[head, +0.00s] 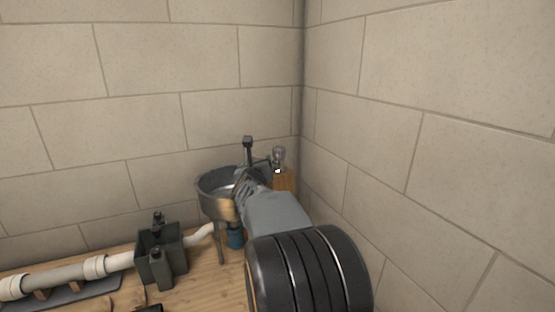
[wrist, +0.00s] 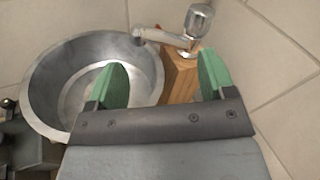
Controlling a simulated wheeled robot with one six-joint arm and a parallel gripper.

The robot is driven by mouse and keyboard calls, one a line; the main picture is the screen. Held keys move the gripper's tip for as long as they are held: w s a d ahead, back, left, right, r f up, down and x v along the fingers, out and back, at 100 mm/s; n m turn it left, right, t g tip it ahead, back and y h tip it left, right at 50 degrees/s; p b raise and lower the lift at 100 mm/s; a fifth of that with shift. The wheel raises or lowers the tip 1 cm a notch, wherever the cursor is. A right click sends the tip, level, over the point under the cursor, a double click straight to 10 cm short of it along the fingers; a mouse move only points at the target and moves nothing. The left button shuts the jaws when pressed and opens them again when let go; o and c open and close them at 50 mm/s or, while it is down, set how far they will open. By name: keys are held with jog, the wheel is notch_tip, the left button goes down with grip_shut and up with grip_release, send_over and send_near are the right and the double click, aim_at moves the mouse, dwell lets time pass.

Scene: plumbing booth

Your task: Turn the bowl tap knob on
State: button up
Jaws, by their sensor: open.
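The bowl tap has a clear, shiny knob (wrist: 199,20) on top, and its metal spout (wrist: 158,36) points left over the bowl. The knob (head: 279,153) also shows in the head view, close to the wall corner. The tap stands on a wooden block (wrist: 181,76). The metal bowl (wrist: 45,88) is to the left of the block; in the head view the bowl (head: 207,197) is partly hidden by my arm. My gripper (wrist: 162,64) is open and empty, its green fingers apart. The knob is beyond the fingertips, nearer the right finger in the wrist view, and apart from them.
A dark box with fittings (head: 160,257) stands left of the bowl, joined to a white pipe (head: 66,275). A small dark-topped post (head: 248,145) rises behind the bowl. Tiled walls (head: 400,130) close in behind and to the right of the tap.

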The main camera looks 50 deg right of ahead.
aim_at(277, 151)
jog(key=w+d+m+h+p, duration=0.1)
jog(key=w+d, duration=0.1)
jog(key=d, duration=0.3)
jog(key=w+d+m+g+p, duration=0.1)
jog(key=w+d+m, duration=0.1)
jog(key=d, duration=0.3)
jog(key=w+d+m+g+h+p, duration=0.1)
jog(key=w+d+m, duration=0.1)
jog(key=d, duration=0.4)
jog(key=shift+f+h+p, duration=0.2)
jog(key=shift+h+p, duration=0.1)
jog(key=shift+c, duration=0.2)
